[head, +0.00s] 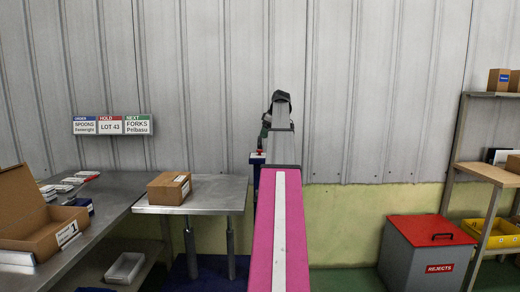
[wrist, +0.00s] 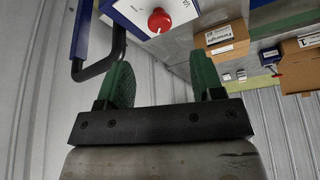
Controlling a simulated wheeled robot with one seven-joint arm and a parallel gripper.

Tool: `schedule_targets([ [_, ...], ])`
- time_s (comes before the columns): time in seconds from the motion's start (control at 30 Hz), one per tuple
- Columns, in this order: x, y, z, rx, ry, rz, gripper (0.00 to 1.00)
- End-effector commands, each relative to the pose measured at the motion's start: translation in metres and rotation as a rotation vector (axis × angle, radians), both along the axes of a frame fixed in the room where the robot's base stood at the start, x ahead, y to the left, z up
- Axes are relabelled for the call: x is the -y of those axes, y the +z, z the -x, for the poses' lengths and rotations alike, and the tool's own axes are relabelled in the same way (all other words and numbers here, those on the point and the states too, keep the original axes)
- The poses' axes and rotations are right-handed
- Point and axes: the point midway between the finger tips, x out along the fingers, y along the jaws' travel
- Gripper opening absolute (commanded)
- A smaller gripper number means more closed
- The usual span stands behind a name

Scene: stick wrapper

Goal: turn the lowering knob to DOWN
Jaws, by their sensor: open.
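The red round knob (wrist: 159,20) sits on a white panel (wrist: 134,10) with a blue edge at the top of the wrist view. A small pale mark shows near the knob's lower rim; I cannot read its setting. Lettering on the panel is cut off. My gripper (wrist: 162,76) has its two green fingers spread wide, with nothing between them. The knob appears beyond the fingertips, apart from them. In the head view the knob shows as a small red spot (head: 260,152) on a blue and white unit, just below my gripper, which my arm partly hides.
A blue post with a black bent handle (wrist: 98,62) stands beside the left finger. A steel table (head: 215,194) with a cardboard box (head: 169,188) is left of my arm. A grey rejects bin (head: 428,252) stands at right, near shelves. The corrugated wall is close behind.

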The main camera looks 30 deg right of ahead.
Motion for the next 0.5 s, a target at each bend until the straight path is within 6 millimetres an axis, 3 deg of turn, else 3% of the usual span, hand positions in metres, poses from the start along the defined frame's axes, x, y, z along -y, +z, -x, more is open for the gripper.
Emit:
schedule_targets([
  [0.3, -0.013, -0.053, -0.017, -0.002, -0.001, -0.001, 0.61],
  [0.5, -0.018, -0.073, -0.024, 0.000, -0.002, -0.001, 0.61],
])
